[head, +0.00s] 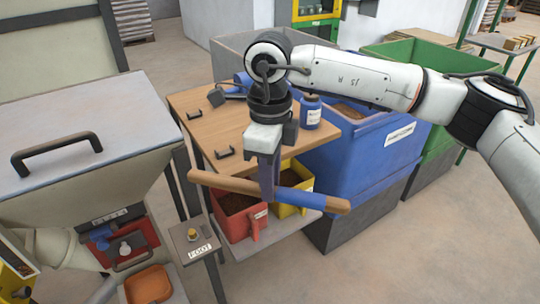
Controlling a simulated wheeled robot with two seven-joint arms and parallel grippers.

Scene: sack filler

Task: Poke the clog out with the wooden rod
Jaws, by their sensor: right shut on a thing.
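My right gripper (267,182) is shut on the wooden rod (222,184), near the middle of its length. The rod is brown with a blue band toward its right end. It is held nearly level, tilted slightly down to the right, in front of the wooden table. The sack filler (75,125) stands at the left, with a grey lid and a black handle, and its outlet area (125,245) is below. The rod is apart from it, to the right. No clog can be made out. My left gripper is not in view.
A wooden table (187,103) holds a blue jar (311,112) and a blue tool. Below are a red bin (238,228) and a yellow bin (285,207). A large blue crate (365,160) is right; the floor at front right is clear.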

